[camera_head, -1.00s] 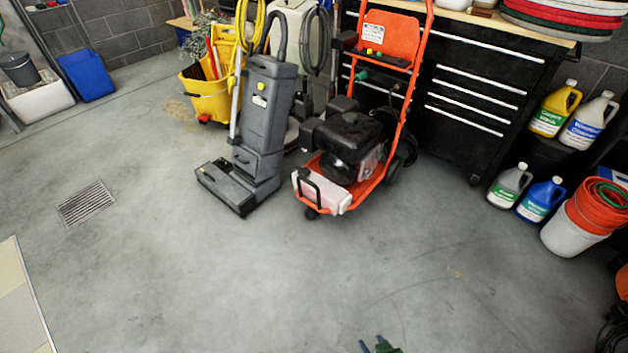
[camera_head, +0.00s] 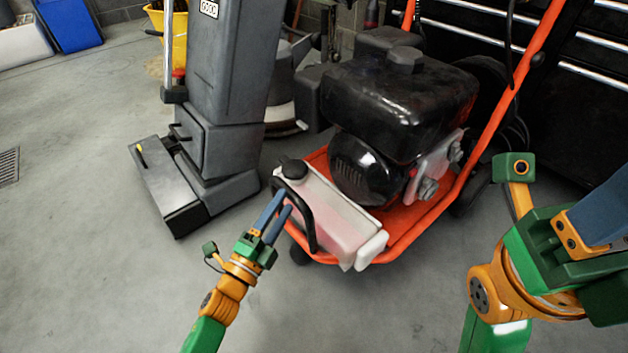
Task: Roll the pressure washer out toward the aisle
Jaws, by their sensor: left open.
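The pressure washer (camera_head: 405,225) stands on the concrete floor, with an orange frame, a black engine and a white tank at its front. A black loop handle (camera_head: 302,222) rises at its front left corner. My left gripper (camera_head: 283,200) is open; its two blue fingers are beside the loop handle, and I cannot tell whether they touch it or straddle it. My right gripper (camera_head: 606,212) is close to the camera at the right edge, partly cut off, so its opening is unclear. The washer's rear and upper handle are cut off or hidden.
A grey upright floor scrubber (camera_head: 225,90) stands just left of the washer. A black drawer cabinet (camera_head: 575,95) is close behind it on the right. The floor (camera_head: 90,260) at the left and front is clear.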

